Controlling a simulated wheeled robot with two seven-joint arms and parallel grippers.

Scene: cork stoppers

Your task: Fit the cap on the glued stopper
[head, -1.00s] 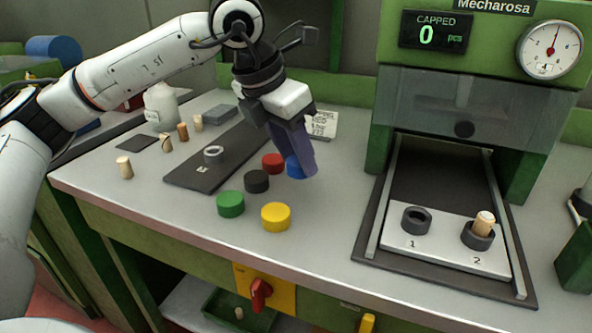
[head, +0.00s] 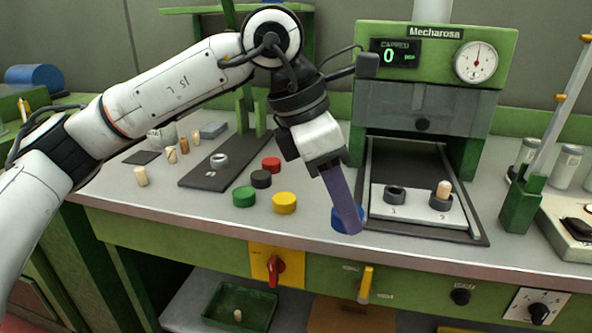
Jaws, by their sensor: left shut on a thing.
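My left gripper (head: 347,222) is shut on the blue cap (head: 336,220), above the bench's front part, left of the press bed. Its fingers hide the middle of the cap. A pale cork stopper (head: 443,188) stands upright in the dark ring socket marked 2 (head: 440,203) on the light plate (head: 415,212). The socket marked 1 (head: 395,194) looks empty. I cannot make out glue on the stopper. The cap is apart from the stopper, to its left and nearer the front edge. My right gripper is not in view.
Red (head: 271,164), black (head: 261,179), green (head: 244,196) and yellow (head: 284,203) caps stand on the bench left of my gripper. The green press (head: 490,40) rises behind the plate; its counter reads 0. Several loose corks (head: 141,177) stand at the left.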

